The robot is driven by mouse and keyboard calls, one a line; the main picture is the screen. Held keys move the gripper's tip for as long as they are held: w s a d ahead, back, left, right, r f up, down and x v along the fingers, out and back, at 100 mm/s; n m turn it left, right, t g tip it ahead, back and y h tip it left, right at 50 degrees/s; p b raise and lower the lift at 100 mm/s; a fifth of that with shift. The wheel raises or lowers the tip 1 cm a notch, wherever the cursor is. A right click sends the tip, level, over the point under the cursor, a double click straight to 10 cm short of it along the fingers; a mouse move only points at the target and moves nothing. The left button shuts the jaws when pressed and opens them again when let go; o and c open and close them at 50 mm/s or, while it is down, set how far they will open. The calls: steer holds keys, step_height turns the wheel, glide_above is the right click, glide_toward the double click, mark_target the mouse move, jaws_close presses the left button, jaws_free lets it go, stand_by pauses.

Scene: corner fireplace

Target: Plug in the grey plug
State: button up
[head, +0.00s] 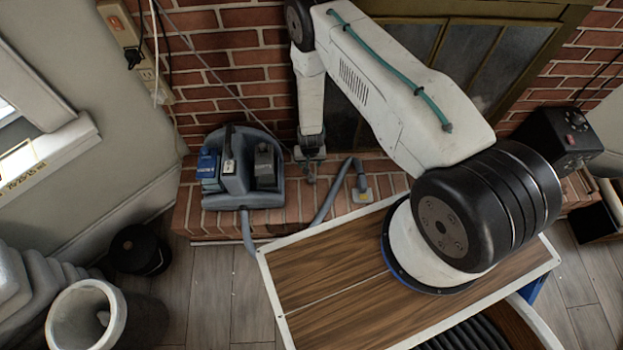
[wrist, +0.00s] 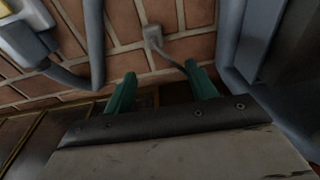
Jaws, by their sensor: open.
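A small grey plug (wrist: 153,37) with a grey cord lies on the brick in the wrist view, a little beyond my fingertips and between their lines. My gripper (wrist: 161,74) has two green fingers spread apart with nothing between them. In the head view my gripper (head: 311,172) hangs low over the brick hearth, right of the grey vacuum machine; I cannot make out the plug there. A beige socket strip (head: 131,52) is fixed on the wall at upper left, with a dark plug and cords on it.
The grey vacuum machine (head: 243,170) stands on the brick hearth (head: 285,215), close left of my gripper. Its hose and nozzle (head: 361,196) lie to the right. A thin cord runs down the brick wall toward my gripper. A black pot (head: 138,250) stands on the floor at left.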

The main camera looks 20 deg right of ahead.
mark_target(311, 177)
steer(key=shift+s+d+f, duration=0.1)
steer(key=shift+s+f, duration=0.2)
steer(key=shift+f, duration=0.25)
steer(key=shift+s+f, duration=0.3)
steer(key=shift+f, duration=0.2)
steer(key=shift+w+f, duration=0.15)
steer(key=shift+f, duration=1.1)
steer(key=shift+f, duration=2.6)
steer(key=c, duration=1)
